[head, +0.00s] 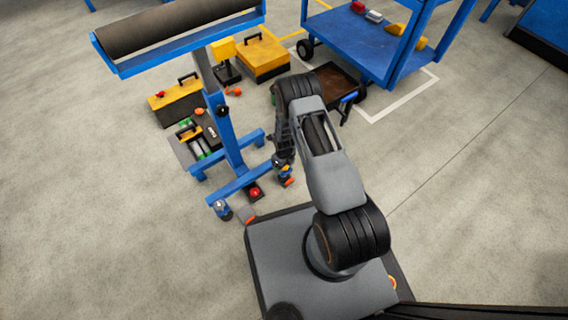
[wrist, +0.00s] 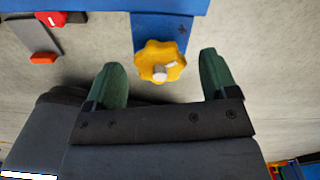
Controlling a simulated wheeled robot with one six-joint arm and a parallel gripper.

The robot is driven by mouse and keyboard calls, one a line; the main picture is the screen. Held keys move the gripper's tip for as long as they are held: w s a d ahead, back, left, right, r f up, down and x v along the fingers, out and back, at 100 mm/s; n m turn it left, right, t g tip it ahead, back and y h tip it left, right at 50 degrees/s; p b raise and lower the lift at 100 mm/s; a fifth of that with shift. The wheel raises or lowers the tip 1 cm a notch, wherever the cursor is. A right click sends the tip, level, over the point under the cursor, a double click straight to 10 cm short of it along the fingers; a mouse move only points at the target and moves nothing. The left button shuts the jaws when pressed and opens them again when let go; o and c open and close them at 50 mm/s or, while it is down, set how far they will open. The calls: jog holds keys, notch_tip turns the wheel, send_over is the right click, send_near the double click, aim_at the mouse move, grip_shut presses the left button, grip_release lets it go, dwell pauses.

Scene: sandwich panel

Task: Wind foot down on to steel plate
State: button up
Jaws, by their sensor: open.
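A yellow lobed hand knob (wrist: 160,61) with a pale stub at its centre sits against a blue bar (wrist: 162,27) in the wrist view. My gripper (wrist: 163,62) is open, with one green fingertip on each side of the knob and a gap on both sides. It does not grip the knob. In the head view my gripper (head: 283,164) is at the right end of the blue stand's base (head: 235,186). The foot below the knob is hidden. A grey plate (wrist: 28,36) lies on the floor at upper left in the wrist view; whether it is the steel plate I cannot tell.
The blue stand carries a dark roller (head: 170,25). A black and yellow toolbox (head: 178,103) and a yellow case (head: 262,55) stand behind it. A blue cart (head: 365,42) is at the back right. Small red and orange items lie near the base. The left floor is clear.

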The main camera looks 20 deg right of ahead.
notch_tip(320, 180, up, 13)
jog(key=p, duration=0.5)
jog(key=shift+r, duration=0.1)
notch_tip(320, 180, up, 44)
jog(key=s+n+t+p, duration=0.2)
jog(key=n+p, duration=1.2)
jog(key=p, duration=0.5)
jog(key=s+r+n+p, duration=0.5)
jog(key=r, duration=0.5)
jog(key=s+r+n+t+p, duration=0.1)
jog(key=s+r+n+p, duration=0.4)
jog(key=r, duration=0.5)
jog(key=s+r+n+p, duration=0.5)
jog(key=r, duration=0.4)
jog(key=shift+s+a+r+n+t+p, duration=0.15)
jog(key=shift+s+r+n+t+p, duration=0.15)
jog(key=shift+r+n+p, duration=0.1)
